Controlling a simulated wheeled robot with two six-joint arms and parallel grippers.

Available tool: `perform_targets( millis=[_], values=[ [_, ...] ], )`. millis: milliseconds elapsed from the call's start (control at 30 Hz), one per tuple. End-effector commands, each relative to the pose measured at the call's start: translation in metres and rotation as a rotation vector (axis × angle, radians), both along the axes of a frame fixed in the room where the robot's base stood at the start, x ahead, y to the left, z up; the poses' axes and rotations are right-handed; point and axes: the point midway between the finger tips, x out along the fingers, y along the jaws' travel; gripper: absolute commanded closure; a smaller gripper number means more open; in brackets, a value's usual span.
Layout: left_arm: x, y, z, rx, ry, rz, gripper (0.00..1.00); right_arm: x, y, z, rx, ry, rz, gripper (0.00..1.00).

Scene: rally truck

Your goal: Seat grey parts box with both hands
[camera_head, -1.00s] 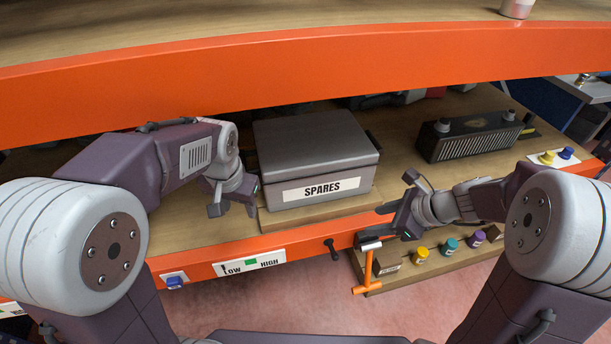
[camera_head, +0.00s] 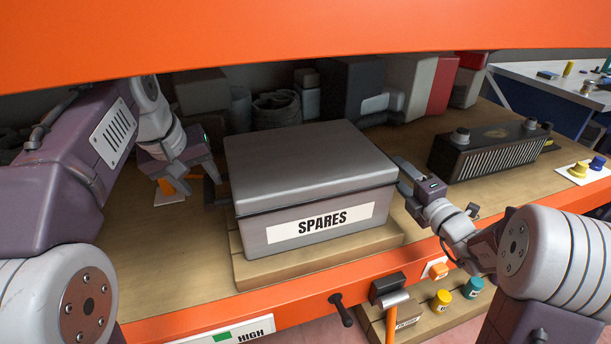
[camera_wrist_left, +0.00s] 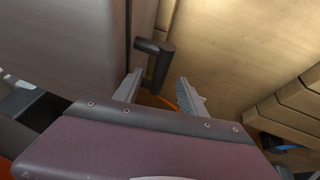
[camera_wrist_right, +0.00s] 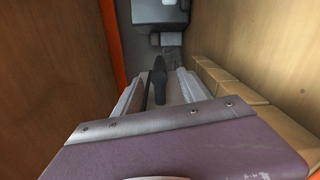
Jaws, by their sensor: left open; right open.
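The grey parts box (camera_head: 290,226) labelled SPARES sits on a low wooden base (camera_head: 330,254) on the shelf, its lid closed. My left gripper (camera_head: 196,184) is open beside the box's left side. In the left wrist view a dark handle (camera_wrist_left: 155,62) on the box's side shows between the tips of the left gripper (camera_wrist_left: 158,90). My right gripper (camera_head: 408,187) is open close to the box's right side. In the right wrist view a dark handle (camera_wrist_right: 158,82) shows between its fingers (camera_wrist_right: 155,88). I cannot tell whether either handle is touched.
A black ribbed unit (camera_head: 480,150) stands to the right. Several dark and grey items line the shelf's back. An orange beam (camera_head: 300,40) crosses above. A black lever (camera_head: 341,308) and a hammer (camera_head: 391,305) are at the front edge. Yellow and teal caps stand below.

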Motion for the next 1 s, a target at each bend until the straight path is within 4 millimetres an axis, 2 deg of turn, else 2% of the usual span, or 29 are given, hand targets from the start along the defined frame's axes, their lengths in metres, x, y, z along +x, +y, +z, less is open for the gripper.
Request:
perform_targets(
  millis=[267,367,700,833,1000],
  values=[
    [0.001,0.000,-0.003,0.001,0.002,-0.002,0.51,0.003,0.001,0.000,-0.002,0.001,0.002,0.51],
    [0.005,-0.001,-0.013,0.002,0.004,-0.003,0.51,0.013,0.005,0.000,-0.003,0.001,0.004,0.51],
    [0.030,-0.004,-0.067,0.003,0.005,-0.003,0.51,0.069,0.024,-0.001,-0.004,0.000,0.004,0.51],
    [0.035,-0.005,-0.078,0.002,0.003,-0.003,0.51,0.081,0.027,-0.001,-0.005,0.001,0.002,0.51],
    [0.038,-0.005,-0.083,0.003,0.001,-0.003,0.51,0.086,0.028,0.000,-0.005,0.001,0.002,0.51]
  ],
)
